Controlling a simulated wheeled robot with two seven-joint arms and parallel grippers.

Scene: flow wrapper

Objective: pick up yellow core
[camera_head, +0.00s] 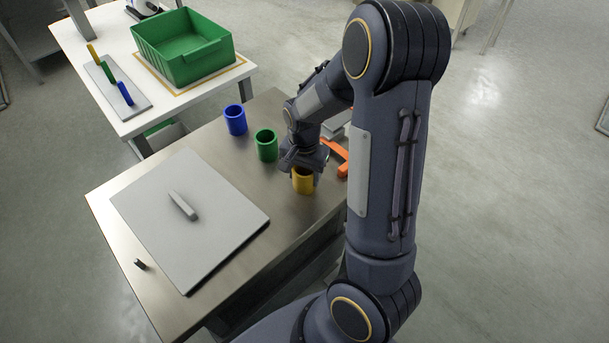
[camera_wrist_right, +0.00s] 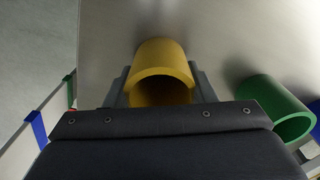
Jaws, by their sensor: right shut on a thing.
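The yellow core (camera_head: 303,181) is a short hollow cylinder near the right edge of the steel table. My right gripper (camera_head: 300,163) is at it from above and shut on it. In the right wrist view the yellow core (camera_wrist_right: 162,68) sits between the two fingers (camera_wrist_right: 162,88), its open end facing the camera. I cannot tell whether its base touches the table. My left gripper is in neither view.
A green core (camera_head: 266,145) and a blue core (camera_head: 235,119) stand in a row beyond the yellow one. A grey plate (camera_head: 150,215) with a grey bar (camera_head: 182,205) covers much of the steel table (camera_head: 110,205). A green bin (camera_head: 190,55) stands on a white table behind.

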